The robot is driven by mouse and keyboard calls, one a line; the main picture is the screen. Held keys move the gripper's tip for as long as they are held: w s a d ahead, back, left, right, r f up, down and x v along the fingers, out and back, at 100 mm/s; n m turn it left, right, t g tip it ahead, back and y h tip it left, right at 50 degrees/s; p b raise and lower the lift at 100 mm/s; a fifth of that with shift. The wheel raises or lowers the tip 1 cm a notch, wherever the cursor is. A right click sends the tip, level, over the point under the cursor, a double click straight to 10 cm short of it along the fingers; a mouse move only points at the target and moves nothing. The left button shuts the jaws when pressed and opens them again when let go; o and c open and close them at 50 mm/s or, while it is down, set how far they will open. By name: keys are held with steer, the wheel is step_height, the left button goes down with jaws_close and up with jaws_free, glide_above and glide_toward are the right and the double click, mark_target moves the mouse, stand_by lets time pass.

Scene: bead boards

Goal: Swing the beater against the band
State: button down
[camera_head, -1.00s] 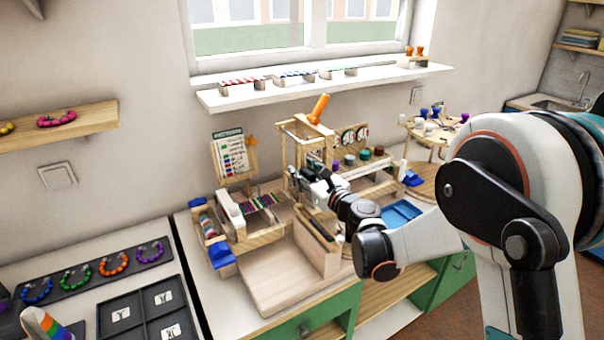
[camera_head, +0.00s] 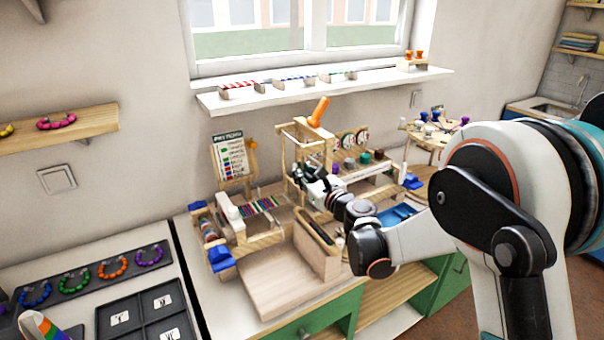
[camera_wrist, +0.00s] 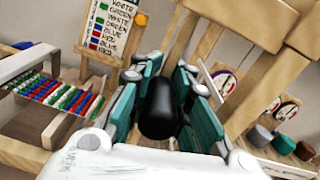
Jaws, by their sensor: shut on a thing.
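My gripper (camera_head: 302,174) is at the wooden frame in the middle of the bench. In the wrist view its teal-padded fingers (camera_wrist: 160,85) are shut on a black rounded grip (camera_wrist: 158,110), which I take to be the beater's handle. The rest of the beater is hidden behind the fingers, or cannot be told from the wooden frame. The band of coloured bead rows (camera_wrist: 62,92) lies on the wooden loom to the left of the fingers, apart from them. It also shows in the head view (camera_head: 260,206).
A wooden frame (camera_head: 285,155) with an orange handle (camera_head: 319,111) stands close around my gripper. A colour-list board (camera_head: 231,158) stands behind the loom. Dials and coloured pots (camera_head: 363,157) are to the right. An empty wooden tray (camera_head: 275,278) lies in front.

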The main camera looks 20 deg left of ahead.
steer(key=shift+s+a+r+m, duration=0.1)
steer(key=shift+s+a+m, duration=0.35)
steer(key=shift+m, duration=0.4)
steer(key=shift+s+a+r+m, duration=0.1)
steer(key=shift+s+a+m, duration=0.3)
steer(key=shift+m, duration=0.45)
steer(key=shift+s, duration=0.1)
